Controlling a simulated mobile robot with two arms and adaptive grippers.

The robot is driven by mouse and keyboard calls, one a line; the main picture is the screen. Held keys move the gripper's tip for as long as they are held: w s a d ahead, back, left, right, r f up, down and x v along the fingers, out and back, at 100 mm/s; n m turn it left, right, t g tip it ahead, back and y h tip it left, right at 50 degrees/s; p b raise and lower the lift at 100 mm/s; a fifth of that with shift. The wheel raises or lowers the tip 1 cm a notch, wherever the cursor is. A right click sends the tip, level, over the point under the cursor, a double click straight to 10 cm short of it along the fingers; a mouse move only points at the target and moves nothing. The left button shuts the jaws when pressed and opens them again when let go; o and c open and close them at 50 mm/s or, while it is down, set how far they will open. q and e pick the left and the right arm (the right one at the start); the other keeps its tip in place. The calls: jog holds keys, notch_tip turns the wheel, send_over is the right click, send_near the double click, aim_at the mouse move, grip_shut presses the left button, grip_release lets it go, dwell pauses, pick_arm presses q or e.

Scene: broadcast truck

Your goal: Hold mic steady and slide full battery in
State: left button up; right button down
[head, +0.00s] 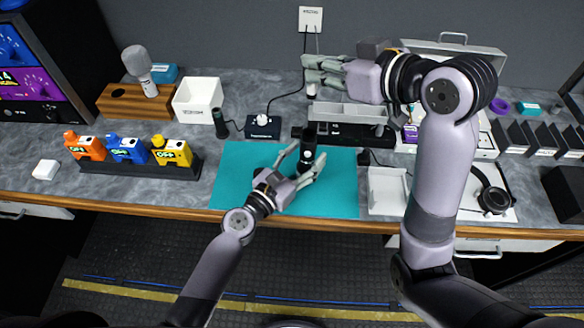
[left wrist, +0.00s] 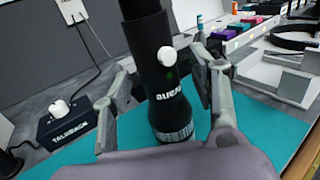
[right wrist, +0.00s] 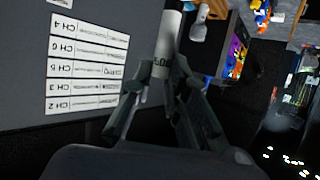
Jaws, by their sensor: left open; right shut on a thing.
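A black microphone (head: 308,142) stands over the teal mat. In the left wrist view the black mic body (left wrist: 165,65) shows a white button, a small green light and a knurled end ring. My left gripper (head: 302,165) is open, with its fingers (left wrist: 160,95) on either side of the mic. I cannot tell whether they touch it. My right gripper (head: 308,70) is up behind the mic, shut on a pale cylindrical battery (right wrist: 164,48). The battery's lower end (head: 311,89) shows below the fingers in the head view, above the bench and apart from the mic.
A black talkback box (head: 263,126) is left of the mic, near a white bin (head: 198,97). Orange, blue and yellow packs (head: 128,149) stand at the left. A white tray (head: 387,192) and headphones (head: 491,196) are at the right. The mat's (head: 240,185) left part is clear.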

pick_arm(q)
jog(key=shift+w+d, duration=0.35)
jog(key=shift+w, duration=0.25)
jog(key=shift+c, duration=0.3)
grip_shut()
pick_arm(e)
jog(key=shift+f, duration=1.55)
